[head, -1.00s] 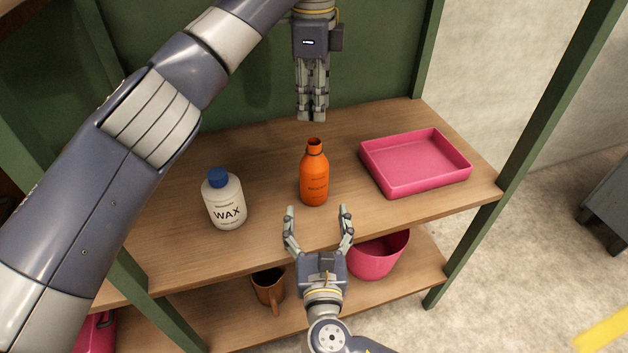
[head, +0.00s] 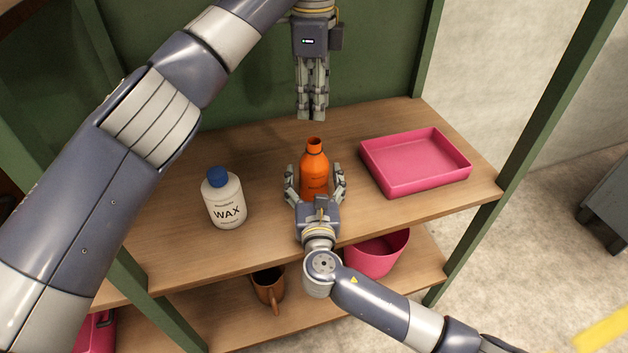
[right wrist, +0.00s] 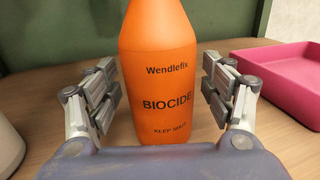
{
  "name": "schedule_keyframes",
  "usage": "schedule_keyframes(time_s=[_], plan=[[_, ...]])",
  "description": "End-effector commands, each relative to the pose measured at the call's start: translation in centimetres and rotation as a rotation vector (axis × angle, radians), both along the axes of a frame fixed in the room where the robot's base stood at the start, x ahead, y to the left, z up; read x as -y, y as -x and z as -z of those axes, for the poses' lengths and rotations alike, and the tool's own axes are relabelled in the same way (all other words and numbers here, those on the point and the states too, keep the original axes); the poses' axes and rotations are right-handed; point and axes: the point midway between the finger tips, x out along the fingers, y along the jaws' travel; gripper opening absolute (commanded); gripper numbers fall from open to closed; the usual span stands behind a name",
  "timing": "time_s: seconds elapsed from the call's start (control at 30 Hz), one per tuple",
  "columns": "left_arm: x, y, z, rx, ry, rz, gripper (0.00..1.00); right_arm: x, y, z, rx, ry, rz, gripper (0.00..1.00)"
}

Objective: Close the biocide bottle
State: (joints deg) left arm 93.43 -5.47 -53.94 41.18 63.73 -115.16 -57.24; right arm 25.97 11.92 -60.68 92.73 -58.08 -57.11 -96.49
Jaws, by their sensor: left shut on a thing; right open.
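The orange biocide bottle (head: 314,172) stands upright on the upper shelf, its neck open and without a cap. In the right wrist view the bottle (right wrist: 165,75) shows its BIOCIDE label. My right gripper (head: 314,170) is open around the bottle's body, one finger on each side; the right wrist view shows gaps between fingers and bottle. My left gripper (head: 312,116) points down, above and behind the bottle's mouth in the picture. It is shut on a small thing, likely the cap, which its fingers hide.
A white WAX bottle (head: 223,200) with a blue cap stands left of the biocide bottle. A pink tray (head: 416,185) lies to the right. A pink bowl (head: 375,257) and a brown mug (head: 268,287) are on the lower shelf. Green posts frame the shelves.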

Motion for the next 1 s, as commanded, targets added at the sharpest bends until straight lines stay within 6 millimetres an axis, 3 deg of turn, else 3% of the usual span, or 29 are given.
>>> schedule_keyframes(time_s=[0.13,0.4,0.43,0.57,0.83,1.0], plan=[[0.0,0.0,0.0,0.0,0.0,0.0,0.23,0.0,0.0,0.0,0.0,0.0,0.0,0.73],[0.0,0.0,0.0,0.0,0.0,0.0,0.23,0.0,0.0,0.0,0.0,0.0,0.001,0.11],[0.0,0.0,0.0,0.0,0.0,0.0,0.23,0.0,0.0,0.0,0.0,0.0,0.001,0.07],[0.0,0.0,0.7,-0.002,0.0,0.0,0.23,0.0,0.0,0.0,0.0,0.001,0.001,0.07],[0.0,0.0,4.4,-0.004,0.0,0.001,0.23,0.0,0.0,0.0,0.0,0.001,0.001,0.07],[0.0,0.0,5.0,-0.001,0.001,0.0,0.23,0.0,0.0,0.0,0.0,0.001,0.001,0.07]])
